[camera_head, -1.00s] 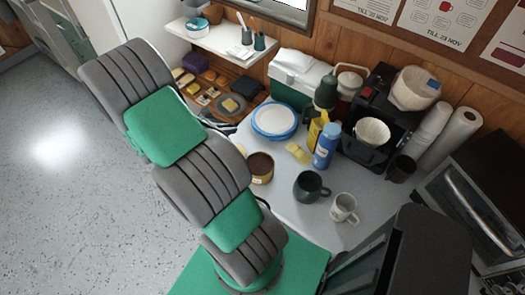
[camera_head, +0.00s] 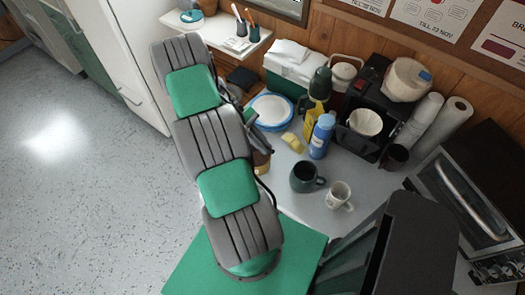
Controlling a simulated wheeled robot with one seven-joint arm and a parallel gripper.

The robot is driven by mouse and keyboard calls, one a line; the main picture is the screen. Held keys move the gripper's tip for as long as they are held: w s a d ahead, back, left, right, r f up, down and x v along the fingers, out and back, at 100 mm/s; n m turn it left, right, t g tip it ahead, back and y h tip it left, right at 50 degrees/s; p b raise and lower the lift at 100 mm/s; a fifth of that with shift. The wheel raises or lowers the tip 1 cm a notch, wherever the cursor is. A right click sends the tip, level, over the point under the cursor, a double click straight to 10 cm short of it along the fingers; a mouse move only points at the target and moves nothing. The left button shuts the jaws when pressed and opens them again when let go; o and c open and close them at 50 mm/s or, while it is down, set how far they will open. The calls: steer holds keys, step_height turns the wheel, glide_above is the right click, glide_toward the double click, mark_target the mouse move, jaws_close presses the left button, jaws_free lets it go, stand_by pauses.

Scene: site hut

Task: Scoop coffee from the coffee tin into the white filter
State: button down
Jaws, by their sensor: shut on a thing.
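The coffee tin (camera_head: 261,166) stands on the grey table, mostly hidden behind my arm; a tan strip of its side shows. My gripper (camera_head: 262,143) is small and dark, just above and beside the tin, partly covered by my arm. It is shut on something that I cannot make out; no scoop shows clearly. The white filter (camera_head: 366,121) sits open side up in the black coffee maker (camera_head: 358,145), to the right of my gripper and well apart from it.
Blue-rimmed plates (camera_head: 270,111) lie behind the tin. A dark cup (camera_head: 394,157) stands right of the machine.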

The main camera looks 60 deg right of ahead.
step_height(320, 180, down, 3)
steer(key=shift+a+f+b, duration=0.1)
steer(key=shift+b, duration=0.3)
steer(key=b, duration=0.1)
steer(key=t+b, duration=0.1)
steer(key=shift+s+r+b, duration=0.2)
steer(key=shift+s+b, duration=0.05)
steer(key=shift+b, duration=0.05)
steer(key=s+r+t+b, duration=0.1)
steer(key=t+b, duration=0.1)
steer(key=b, duration=0.2)
steer(key=shift+s+a+r+b, duration=0.1)
steer(key=shift+s+b, duration=0.05)
steer(key=shift+b, duration=0.25)
steer(key=shift+s+r+t+b, duration=0.3)
steer(key=shift+r+t+b, duration=0.3)
steer(key=shift+b, duration=0.4)
